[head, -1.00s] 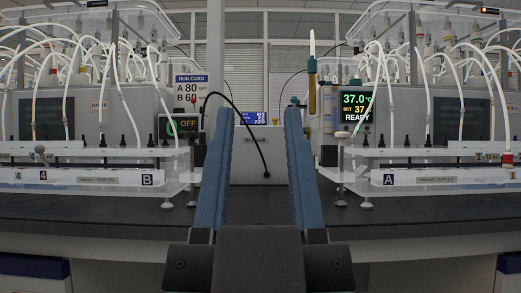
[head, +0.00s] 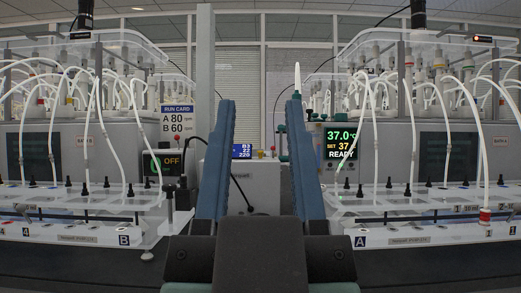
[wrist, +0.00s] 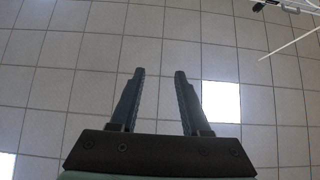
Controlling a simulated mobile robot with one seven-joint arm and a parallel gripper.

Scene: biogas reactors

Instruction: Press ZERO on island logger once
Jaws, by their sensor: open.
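A pale box-shaped device with a small lit blue screen (head: 242,151) stands at the back centre; it looks like the island logger. Small coloured parts sit on top of it, right of the screen, but no ZERO label can be read. My gripper (head: 259,103) is open and empty in front of it in the head view, its blue fingers upright on either side and partly covering the scene. In the wrist view my gripper (wrist: 158,74) also shows open, with only grey tiles between its fingertips.
Tube-filled reactor racks stand left (head: 75,125) and right (head: 425,125). A black OFF display (head: 165,162) and a run card (head: 176,121) are left of centre. A green-lettered READY display (head: 341,145) is right of centre. A grey post (head: 205,75) rises behind my left finger.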

